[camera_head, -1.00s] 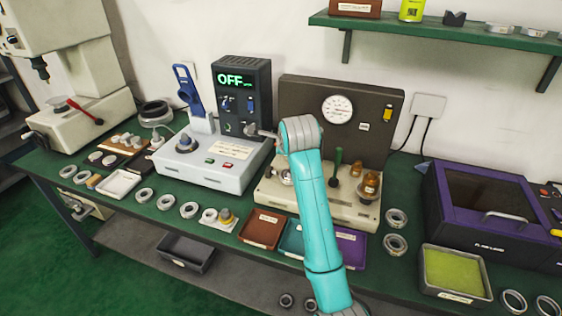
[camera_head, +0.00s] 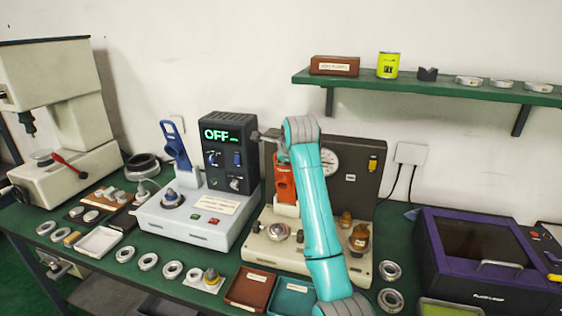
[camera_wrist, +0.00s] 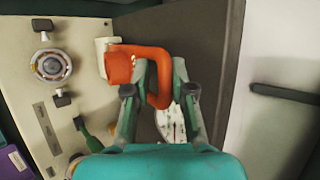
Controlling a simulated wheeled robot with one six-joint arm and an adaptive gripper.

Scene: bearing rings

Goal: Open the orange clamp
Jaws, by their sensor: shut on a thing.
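The orange clamp (camera_head: 285,180) stands upright on the beige test stand (camera_head: 262,248), in front of the dark gauge panel. My arm hides part of it in the head view. In the wrist view its orange handle (camera_wrist: 138,52) bends into a loop that runs between my fingers. My gripper (camera_wrist: 163,72) is shut on this handle, one finger on each side. In the head view the gripper is mostly hidden behind my teal arm. A round metal seat (camera_wrist: 51,66) on the stand is clear of the handle.
A white station with an upright blue clamp (camera_head: 176,146) and a display box reading OFF (camera_head: 230,155) stands close on the left. A purple-framed machine (camera_head: 480,255) is at right. Trays and rings line the front edge. A green shelf (camera_head: 430,88) hangs above.

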